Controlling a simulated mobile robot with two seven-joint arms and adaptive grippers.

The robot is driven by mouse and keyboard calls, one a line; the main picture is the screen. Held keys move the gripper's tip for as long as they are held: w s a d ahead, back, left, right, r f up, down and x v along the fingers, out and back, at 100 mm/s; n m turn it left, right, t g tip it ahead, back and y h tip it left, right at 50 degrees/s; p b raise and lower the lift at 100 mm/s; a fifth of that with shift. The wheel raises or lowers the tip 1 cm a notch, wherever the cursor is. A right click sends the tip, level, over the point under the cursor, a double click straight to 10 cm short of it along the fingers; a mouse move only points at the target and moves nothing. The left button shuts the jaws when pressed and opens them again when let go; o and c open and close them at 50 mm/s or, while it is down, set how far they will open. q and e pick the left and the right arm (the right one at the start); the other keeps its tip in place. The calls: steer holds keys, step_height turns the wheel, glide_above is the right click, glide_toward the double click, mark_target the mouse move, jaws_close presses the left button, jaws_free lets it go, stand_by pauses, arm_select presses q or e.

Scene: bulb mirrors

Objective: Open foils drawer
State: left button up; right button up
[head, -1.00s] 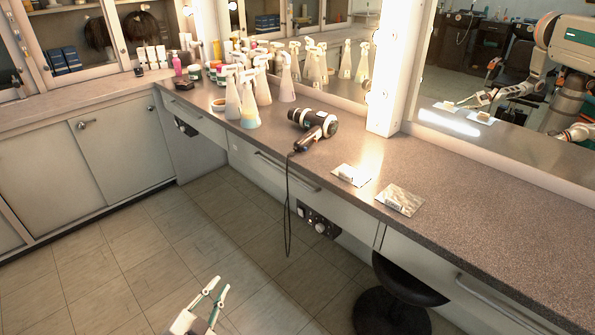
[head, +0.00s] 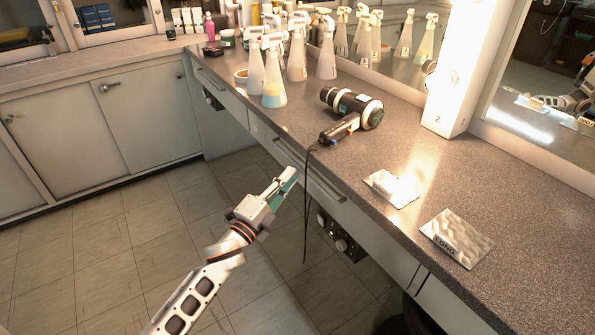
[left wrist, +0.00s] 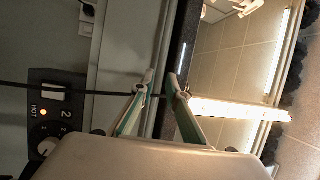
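A pale drawer front (head: 372,232) with a long bar handle (head: 324,187) sits under the counter edge, below the hair dryer. It appears closed, and I read no label on it. My left gripper (head: 286,174) is in front of the handle's left part, apart from the handle as far as I can tell. In the left wrist view my fingers (left wrist: 156,88) stand a little apart with nothing clearly held between them, in front of the drawer face and dark counter edge. Foil sheets (head: 457,238) and a smaller foil piece (head: 391,188) lie on the counter. My right gripper is out of view.
The hair dryer (head: 352,112) lies near the counter edge. Its cord (head: 305,215) hangs beside my fingers and crosses the left wrist view (left wrist: 100,92). A knobbed panel (head: 338,236) is below the drawer. Spray bottles (head: 273,80) stand farther back. Floor before the counter is clear.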

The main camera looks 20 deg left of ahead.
arm_select(q)
steer(key=x, duration=0.3)
steer(key=shift+w+d, duration=0.1)
steer(key=shift+w, duration=0.15)
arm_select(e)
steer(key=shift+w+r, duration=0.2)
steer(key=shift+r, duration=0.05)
arm_select(q)
steer(key=c, duration=0.4)
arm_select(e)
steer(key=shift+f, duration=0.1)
